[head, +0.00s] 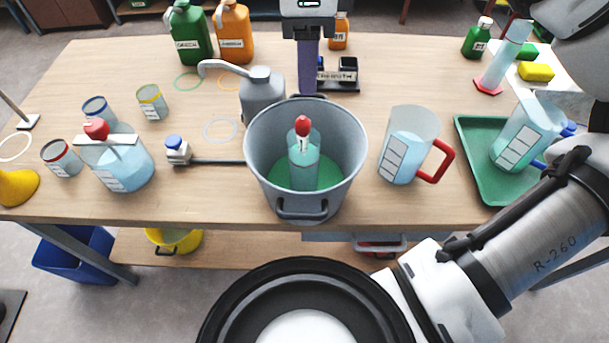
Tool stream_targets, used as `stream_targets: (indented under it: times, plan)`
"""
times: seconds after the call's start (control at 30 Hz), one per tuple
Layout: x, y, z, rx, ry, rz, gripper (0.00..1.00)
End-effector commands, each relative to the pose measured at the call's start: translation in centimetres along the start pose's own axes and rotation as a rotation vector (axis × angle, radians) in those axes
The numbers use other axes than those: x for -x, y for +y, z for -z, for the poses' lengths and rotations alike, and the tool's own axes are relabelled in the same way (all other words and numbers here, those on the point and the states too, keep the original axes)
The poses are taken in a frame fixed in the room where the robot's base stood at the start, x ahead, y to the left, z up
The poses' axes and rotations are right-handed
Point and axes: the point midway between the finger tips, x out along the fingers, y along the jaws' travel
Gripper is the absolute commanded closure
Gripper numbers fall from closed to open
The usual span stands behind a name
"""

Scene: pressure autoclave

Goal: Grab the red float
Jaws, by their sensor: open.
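A red rounded piece (302,126) with a white marked neck sits at the top of a clear cylinder (303,174) holding pale liquid. That cylinder stands upright inside a grey two-handled pot (262,165) with a green bottom, at the middle of the table. A second red rounded piece (96,129) sits at a pale strip across the top of a beaker (125,172) at the left. I cannot tell for sure which red piece is the float. My gripper is not in view; only links of my arm show at the right.
A beaker with a red handle (409,146) stands right of the pot, and a green tray (480,165) holds a tilted jug. A grey spouted bottle (262,95) and a purple column (308,68) stand close behind the pot. Table (220,208) is bare front left of the pot.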

Motion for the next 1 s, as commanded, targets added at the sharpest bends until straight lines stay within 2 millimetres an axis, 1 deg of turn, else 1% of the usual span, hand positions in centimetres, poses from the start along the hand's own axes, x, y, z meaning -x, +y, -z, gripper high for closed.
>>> stream_targets:
  times: [0.03,0.2,0.3,0.57,0.83,0.9,1.0]
  plan:
    - [-1.6,0.0,0.0,0.0,0.0,-0.001,0.56]
    - [-4.5,0.0,0.0,0.001,-0.001,0.0,0.56]
    - [-5.9,0.0,0.0,0.001,-0.002,0.0,0.56]
    - [-7.1,0.0,0.0,0.002,-0.003,0.0,0.56]
    - [-10.8,-0.1,0.1,0.001,-0.002,0.001,0.56]
    - [-11.5,-0.1,0.1,0.0,-0.003,0.001,0.56]
    - [-11.7,-0.1,0.1,0.001,-0.003,0.001,0.56]
